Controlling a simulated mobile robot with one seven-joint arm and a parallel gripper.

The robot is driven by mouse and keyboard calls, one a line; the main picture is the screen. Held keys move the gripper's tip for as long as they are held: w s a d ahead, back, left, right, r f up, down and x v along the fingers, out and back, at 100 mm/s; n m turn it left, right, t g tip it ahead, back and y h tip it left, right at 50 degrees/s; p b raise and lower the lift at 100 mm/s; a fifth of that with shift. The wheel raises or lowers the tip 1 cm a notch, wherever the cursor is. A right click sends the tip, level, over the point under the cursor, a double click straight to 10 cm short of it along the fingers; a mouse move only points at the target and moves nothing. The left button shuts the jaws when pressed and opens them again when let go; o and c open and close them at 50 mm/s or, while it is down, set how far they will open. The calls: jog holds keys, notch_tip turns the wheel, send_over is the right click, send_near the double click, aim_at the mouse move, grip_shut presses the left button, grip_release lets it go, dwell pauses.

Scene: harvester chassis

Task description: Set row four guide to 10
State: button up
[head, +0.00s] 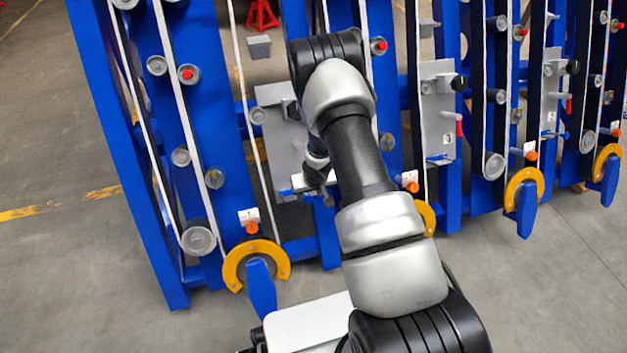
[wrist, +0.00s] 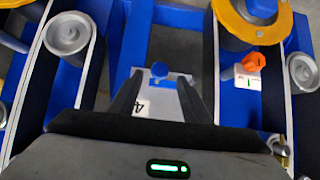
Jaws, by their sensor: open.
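The grey guide plate (head: 272,97), behind my arm in the head view, also shows in the wrist view (wrist: 178,106) with a "4" on it. A blue knob (wrist: 159,70) stands on the plate's edge; its blue end also shows in the head view (head: 285,191). My gripper (head: 322,196) is in front of the plate's lower part, with the fingers partly hidden. In the wrist view my gripper (wrist: 160,84) is open, with the knob seen between its fingers; I cannot tell whether they touch it. An orange pointer (wrist: 254,62) sits by a white scale (wrist: 248,78) with a green mark; its numbers are unreadable.
Blue upright frames (head: 100,90) with belts and pulleys (head: 198,240) stand close on both sides of the plate. Yellow rings (head: 240,262) sit at their lower ends. Another grey plate marked "3" (head: 437,105) is to the right. The floor (head: 70,260) at left is clear.

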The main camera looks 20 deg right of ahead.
jog(key=p+v, duration=0.2)
jog(key=v, duration=1.1)
jog(key=shift+p, duration=0.35)
jog(key=s+d+r+t+h, duration=0.1)
jog(key=s+r, duration=0.1)
jog(key=r, duration=1)
jog(key=s+r+h, duration=0.1)
jog(key=s+r, duration=0.1)
jog(key=r, duration=1)
jog(key=s+a+r+y, duration=0.1)
jog(key=s+a+r, duration=0.2)
jog(key=s+r, duration=0.65)
jog(key=s+a+r+y, duration=0.1)
jog(key=s+a+r, duration=0.35)
jog(key=s, duration=0.85)
notch_tip(320, 180, up, 22)
jog(key=d+p, duration=0.1)
jog(key=p, duration=2)
jog(key=shift+s+d+r+p, duration=0.15)
jog(key=shift+d+r+p, duration=0.05)
jog(key=shift+d+p, duration=0.1)
